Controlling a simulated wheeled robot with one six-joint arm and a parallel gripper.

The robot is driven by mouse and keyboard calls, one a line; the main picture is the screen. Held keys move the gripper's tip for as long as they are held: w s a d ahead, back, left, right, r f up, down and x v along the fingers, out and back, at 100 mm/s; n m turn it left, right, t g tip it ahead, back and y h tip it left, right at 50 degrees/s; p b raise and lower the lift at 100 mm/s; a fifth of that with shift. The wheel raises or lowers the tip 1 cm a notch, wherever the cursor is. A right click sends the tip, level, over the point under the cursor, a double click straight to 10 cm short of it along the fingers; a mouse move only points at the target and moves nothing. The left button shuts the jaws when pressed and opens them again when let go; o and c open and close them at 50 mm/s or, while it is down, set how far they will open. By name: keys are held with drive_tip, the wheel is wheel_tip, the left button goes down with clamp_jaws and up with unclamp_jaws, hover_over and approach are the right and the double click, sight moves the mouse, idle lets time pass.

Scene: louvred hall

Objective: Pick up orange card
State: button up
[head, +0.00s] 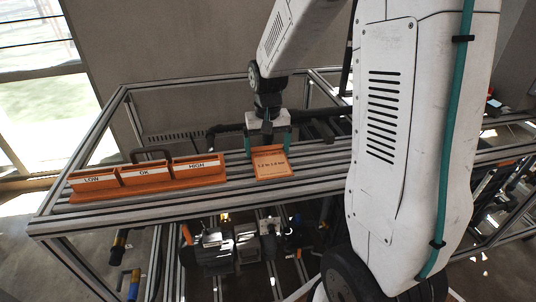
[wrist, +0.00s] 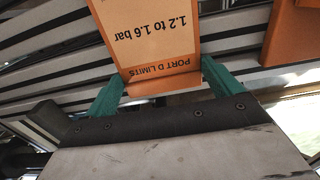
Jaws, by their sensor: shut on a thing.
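The orange card (head: 271,164) is at the middle of the slatted bench top in the head view, with small dark print on its face. My gripper (head: 268,143) is shut on it, with a teal finger at each side of its rear end. In the wrist view the card (wrist: 150,22) reads "PORT D LIMITS" and "1.2 to 1.6 bar" upside down, between the teal fingers of my gripper (wrist: 161,84). I cannot tell whether the card touches the slats or hangs just above them.
An orange rack (head: 125,186) with sections labelled LOW, OK and HIGH stands on the bench left of the card. A dark curved handle (head: 150,152) shows behind it. Bare slats (head: 310,175) lie right of the card. Metal-framed machinery fills the space below.

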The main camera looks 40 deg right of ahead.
sight(272, 153)
drive_tip(key=shift+r, duration=0.6)
wheel_tip(272, 153, up, 2)
drive_tip(key=shift+s+d+r, duration=0.25)
drive_tip(key=shift+s+d, duration=0.15)
drive_tip(key=shift+s, duration=0.15)
drive_tip(key=s+d, duration=0.2)
drive_tip(key=s, duration=0.2)
drive_tip(key=s+d, duration=0.3)
drive_tip(key=s, duration=0.1)
drive_tip(key=s+d+r, duration=0.1)
drive_tip(key=s+d, duration=0.1)
drive_tip(key=s, duration=0.2)
drive_tip(key=shift+d+r, duration=0.1)
drive_tip(key=shift+d, duration=0.1)
drive_tip(key=shift+s+d, duration=0.15)
drive_tip(key=shift+s, duration=0.05)
